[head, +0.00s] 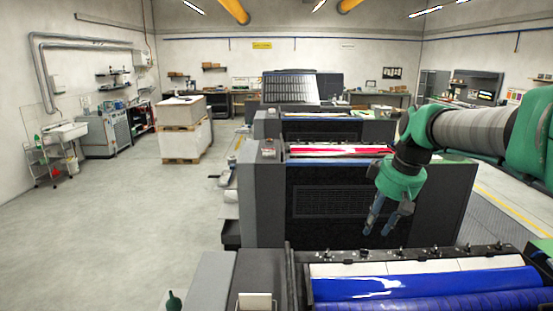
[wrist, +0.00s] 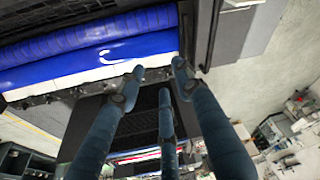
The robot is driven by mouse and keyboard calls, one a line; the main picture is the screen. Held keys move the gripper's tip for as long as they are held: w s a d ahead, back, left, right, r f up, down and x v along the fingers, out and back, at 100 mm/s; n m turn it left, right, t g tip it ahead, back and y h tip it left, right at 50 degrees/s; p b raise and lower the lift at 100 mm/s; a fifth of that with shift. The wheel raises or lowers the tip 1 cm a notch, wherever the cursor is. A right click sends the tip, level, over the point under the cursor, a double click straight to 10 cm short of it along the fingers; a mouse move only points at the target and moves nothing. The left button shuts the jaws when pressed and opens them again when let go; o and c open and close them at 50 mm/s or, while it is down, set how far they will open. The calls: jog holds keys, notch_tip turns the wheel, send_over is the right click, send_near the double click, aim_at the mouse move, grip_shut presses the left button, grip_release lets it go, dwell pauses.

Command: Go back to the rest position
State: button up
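My gripper (head: 378,229) hangs down at the right of the head view, at the end of my green and grey arm. It is above and behind the blue ink roller (head: 425,283), in front of the dark press unit with the red roller (head: 340,151). In the wrist view my gripper's three blue-grey fingers (wrist: 160,78) are spread apart with nothing between them. The blue roller (wrist: 90,50) shows beyond the fingertips at the upper left. I see no contact between the fingers and the press.
A row of dark press units (head: 325,130) runs to the back. A pallet stack (head: 184,130) stands at centre left, and a sink (head: 65,133) and trolley are by the left wall. The grey floor (head: 120,220) at left is clear. A dark green knob-like thing (head: 173,300) is in front.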

jog(key=s+a+f+m+t, duration=0.1)
jog(key=s+a+f+m, duration=0.1)
jog(key=s, duration=1.3)
jog(key=s+a+f+m+t+h, duration=0.1)
jog(key=s+a+f+m, duration=0.2)
jog(key=s, duration=1.2)
notch_tip(320, 180, down, 2)
jog(key=shift+f+m+t, duration=0.2)
jog(key=shift+m+t, duration=0.1)
jog(key=shift+m, duration=0.5)
jog(key=shift+r, duration=0.1)
dwell(1.1)
